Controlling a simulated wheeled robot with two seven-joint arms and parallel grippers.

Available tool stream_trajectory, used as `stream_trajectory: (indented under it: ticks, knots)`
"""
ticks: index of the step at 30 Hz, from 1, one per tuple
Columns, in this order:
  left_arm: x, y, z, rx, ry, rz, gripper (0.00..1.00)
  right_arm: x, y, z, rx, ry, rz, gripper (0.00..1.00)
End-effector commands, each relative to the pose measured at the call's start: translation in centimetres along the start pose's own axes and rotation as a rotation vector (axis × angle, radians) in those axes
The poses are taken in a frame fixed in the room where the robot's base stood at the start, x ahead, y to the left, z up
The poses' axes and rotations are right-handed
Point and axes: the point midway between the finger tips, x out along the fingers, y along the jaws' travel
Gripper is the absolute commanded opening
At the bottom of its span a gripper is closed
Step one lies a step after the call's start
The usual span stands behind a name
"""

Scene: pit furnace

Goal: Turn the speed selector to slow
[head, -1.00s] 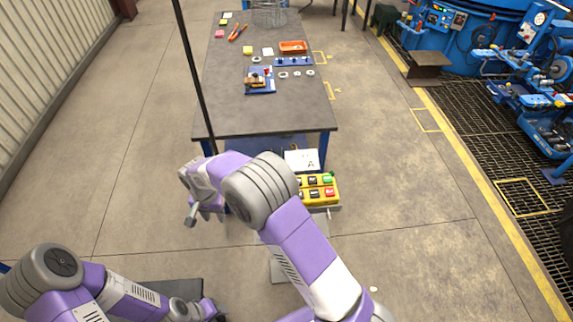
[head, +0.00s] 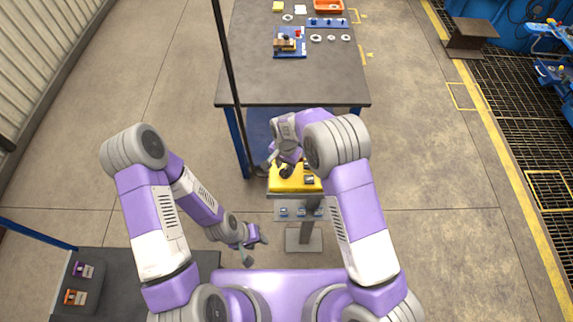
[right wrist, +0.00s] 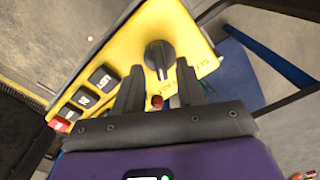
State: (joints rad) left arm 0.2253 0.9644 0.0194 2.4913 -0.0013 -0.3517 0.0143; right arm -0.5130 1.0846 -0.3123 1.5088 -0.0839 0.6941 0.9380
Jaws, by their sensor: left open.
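The speed selector looks to be the round black knob (right wrist: 158,55) on a yellow control box (right wrist: 140,28), which also shows in the head view (head: 285,184). Its raised grip points toward my right gripper (right wrist: 158,68) in the right wrist view. That gripper is open, its fingertips on either side of the grip; I cannot tell whether they touch it. In the head view my right gripper (head: 281,166) is over the box's left end and hides the knob. My left gripper (head: 254,252) is open and empty, low and left of the box's stand.
Square black buttons (right wrist: 103,77) and a red one (right wrist: 62,125) sit along the box. A lower panel (head: 288,213) with small controls is under it on the stand. A workbench (head: 290,85) stands just behind. A dark vertical pole (head: 224,60) rises on the left.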

Motion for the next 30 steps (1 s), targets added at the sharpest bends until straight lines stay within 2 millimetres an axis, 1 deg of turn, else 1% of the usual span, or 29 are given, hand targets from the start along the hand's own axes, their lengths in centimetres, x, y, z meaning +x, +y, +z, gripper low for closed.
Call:
stream_trajectory:
  ticks: [1,4,12,17,18,20,30]
  knots:
    - [-0.11,0.06,-0.02,0.000,0.001,0.000,0.43,0.47,0.00,0.00,0.000,0.000,0.000,0.39]
    - [-0.15,0.08,-0.03,0.001,0.001,0.000,0.43,1.01,0.01,0.00,0.000,0.000,0.000,0.39]
    - [-0.14,0.08,-0.03,0.001,0.001,0.000,0.43,1.15,-0.02,-0.01,0.000,0.000,-0.001,0.39]
    - [-0.14,0.08,-0.04,0.001,0.001,0.000,0.43,1.13,-0.02,0.00,0.000,0.000,-0.001,0.15]
    - [-0.14,0.08,-0.03,0.001,0.001,0.000,0.43,1.13,-0.02,-0.01,0.000,0.000,-0.001,0.09]
    - [-0.14,0.08,-0.03,0.001,0.001,0.000,0.43,1.13,-0.03,0.00,0.000,0.000,-0.001,0.00]
    - [0.09,-0.01,-0.04,0.001,0.001,0.000,0.43,1.16,-0.05,0.00,-0.020,0.001,-0.001,0.00]
